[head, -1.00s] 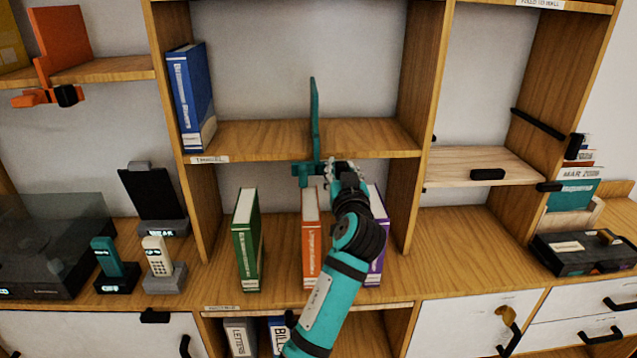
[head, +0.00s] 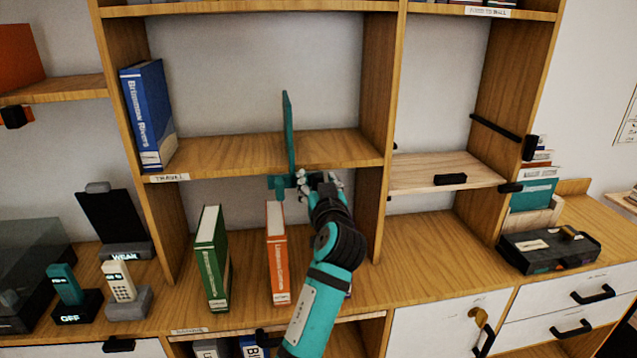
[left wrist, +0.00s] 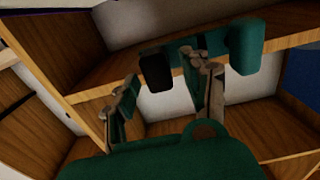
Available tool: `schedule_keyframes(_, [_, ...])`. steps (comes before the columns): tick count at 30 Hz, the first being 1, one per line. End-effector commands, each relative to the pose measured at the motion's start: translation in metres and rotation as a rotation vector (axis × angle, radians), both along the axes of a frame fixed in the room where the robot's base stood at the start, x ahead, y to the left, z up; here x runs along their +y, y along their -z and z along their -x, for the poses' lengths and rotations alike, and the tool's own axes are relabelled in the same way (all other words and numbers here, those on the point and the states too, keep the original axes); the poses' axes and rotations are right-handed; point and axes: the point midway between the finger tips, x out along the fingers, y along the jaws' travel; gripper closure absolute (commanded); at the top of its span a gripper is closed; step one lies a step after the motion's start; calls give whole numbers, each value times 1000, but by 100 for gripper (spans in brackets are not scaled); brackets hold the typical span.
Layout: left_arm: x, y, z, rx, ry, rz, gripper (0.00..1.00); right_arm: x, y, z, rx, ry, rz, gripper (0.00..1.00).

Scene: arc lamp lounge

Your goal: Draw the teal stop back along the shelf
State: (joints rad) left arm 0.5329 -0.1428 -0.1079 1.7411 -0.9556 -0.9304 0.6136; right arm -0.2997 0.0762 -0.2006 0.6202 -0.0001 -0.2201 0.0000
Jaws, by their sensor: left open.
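The teal stop (head: 289,135) is a thin upright plate on the middle shelf (head: 225,155), with a teal clamp block (head: 279,187) at the shelf's front edge. The blue book (head: 147,115) leans at the left end of that shelf, with bare board between it and the stop. My left gripper (head: 318,182) is open just right of the clamp block, below the shelf edge. In the left wrist view, my fingers (left wrist: 165,92) are spread; the clamp block (left wrist: 246,46) lies beyond and right of them. Contact cannot be told. My right gripper is out of view.
A green book (head: 211,258) and an orange book (head: 277,250) stand below, close to my arm. A wooden upright (head: 374,110) bounds the shelf on the right. Two phones, the cream one (head: 119,282) nearer, stand lower left. A black box (head: 547,248) lies right.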

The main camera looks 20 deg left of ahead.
Motion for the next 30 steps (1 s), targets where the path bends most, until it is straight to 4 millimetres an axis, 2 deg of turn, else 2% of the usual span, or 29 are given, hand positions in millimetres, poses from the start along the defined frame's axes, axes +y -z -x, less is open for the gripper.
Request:
schedule_keyframes(2, [0, -2, 0, -1, 0, 0, 52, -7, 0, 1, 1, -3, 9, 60])
schedule_keyframes(5, [0, -10, 0, -4, -1, 1, 52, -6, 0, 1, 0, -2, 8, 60])
schedule_keyframes(18, [0, -87, 0, -3, -1, 2, 52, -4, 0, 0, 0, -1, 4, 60])
schedule_keyframes(22, [0, -97, 0, -1, 0, 0, 52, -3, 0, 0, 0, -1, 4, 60])
schedule_keyframes(30, [0, -100, 0, 1, 0, 1, 52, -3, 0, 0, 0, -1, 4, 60])
